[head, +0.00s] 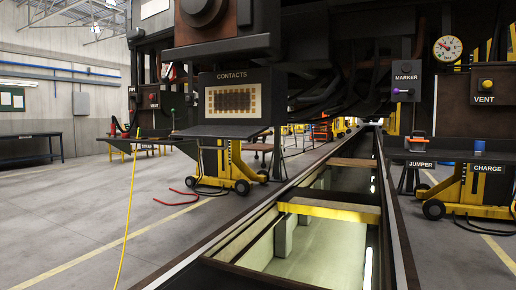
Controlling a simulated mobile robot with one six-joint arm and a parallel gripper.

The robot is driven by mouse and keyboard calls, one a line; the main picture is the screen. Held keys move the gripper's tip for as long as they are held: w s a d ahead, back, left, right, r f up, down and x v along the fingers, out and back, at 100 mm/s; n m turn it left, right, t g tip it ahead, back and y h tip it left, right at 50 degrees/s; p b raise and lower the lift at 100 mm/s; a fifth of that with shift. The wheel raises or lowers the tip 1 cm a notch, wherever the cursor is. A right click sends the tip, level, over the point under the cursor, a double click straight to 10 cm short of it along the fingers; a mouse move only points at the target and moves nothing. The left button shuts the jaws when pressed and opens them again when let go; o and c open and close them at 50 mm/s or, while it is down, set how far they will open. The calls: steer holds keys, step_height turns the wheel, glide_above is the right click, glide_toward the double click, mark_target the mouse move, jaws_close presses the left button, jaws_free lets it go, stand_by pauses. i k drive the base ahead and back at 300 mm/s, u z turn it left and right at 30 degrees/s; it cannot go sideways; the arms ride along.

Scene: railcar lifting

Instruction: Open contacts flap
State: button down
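A dark box labelled CONTACTS (215,79) hangs under the railcar, left of the picture's middle. Its front shows a pale panel with a grid of dark and gold contacts (233,101), uncovered. A flat dark plate (221,131) juts out level below the panel, apparently the contacts flap folded down. My gripper is not in view, and nothing is seen touching the box or the plate.
A pit (318,243) with a yellow crossbeam (329,209) runs down the middle. Yellow wheeled jacks stand at left (231,170) and right (480,188). A yellow hose (128,222) hangs at left, and a red cable (184,200) lies on the floor. The left floor is mostly clear.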

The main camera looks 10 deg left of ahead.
mark_target(240, 133)
steer(key=u, duration=0.2)
steer(key=i, duration=1)
steer(key=u, duration=0.05)
